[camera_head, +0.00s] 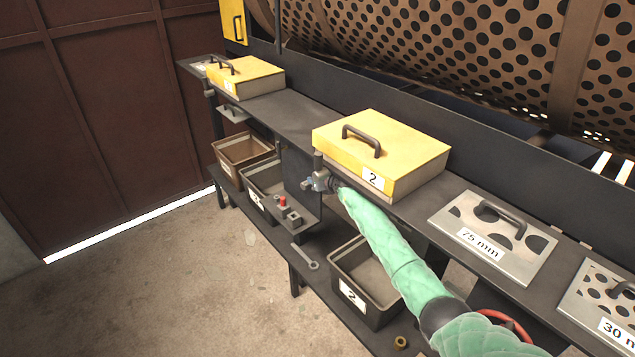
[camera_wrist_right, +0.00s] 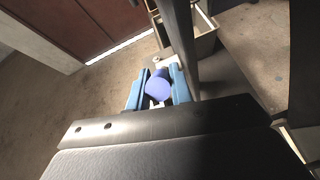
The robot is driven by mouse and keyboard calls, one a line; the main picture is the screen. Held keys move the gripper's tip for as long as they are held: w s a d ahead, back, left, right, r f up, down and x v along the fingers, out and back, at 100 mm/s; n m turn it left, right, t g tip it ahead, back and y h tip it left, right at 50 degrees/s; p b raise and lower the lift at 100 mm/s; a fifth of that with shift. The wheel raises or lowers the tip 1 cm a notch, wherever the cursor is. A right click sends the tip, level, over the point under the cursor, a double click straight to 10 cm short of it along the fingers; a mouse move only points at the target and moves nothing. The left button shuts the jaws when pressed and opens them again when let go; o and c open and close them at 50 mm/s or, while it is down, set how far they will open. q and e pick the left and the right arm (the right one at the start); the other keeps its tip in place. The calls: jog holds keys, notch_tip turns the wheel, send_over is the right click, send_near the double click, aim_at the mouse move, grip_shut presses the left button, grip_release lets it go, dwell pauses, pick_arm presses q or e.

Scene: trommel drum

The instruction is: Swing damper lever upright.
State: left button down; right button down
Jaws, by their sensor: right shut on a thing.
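My right arm in its green sleeve reaches in from the lower right of the head view. Its gripper (camera_head: 318,183) is at the front edge of the bench, just left of the middle yellow box. In the right wrist view the blue fingers (camera_wrist_right: 155,90) are shut on a round blue-violet knob (camera_wrist_right: 158,87), which looks like the end of the damper lever. The lever's shaft is mostly hidden, and I cannot tell its angle. My left gripper is not in view.
A yellow box marked 2 (camera_head: 395,145) stands on the bench (camera_head: 300,120) beside my gripper. Below are a control shelf with a red button (camera_head: 283,201), a wrench (camera_head: 305,257) and open bins (camera_head: 350,290). Screen plates (camera_head: 495,235) lie right.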

jog(key=shift+w+a+r+g+h, duration=0.3)
jog(key=shift+w+r+g+h, duration=0.2)
jog(key=shift+g, duration=0.1)
jog(key=c, duration=1.3)
grip_release()
jog(key=shift+o, duration=0.2)
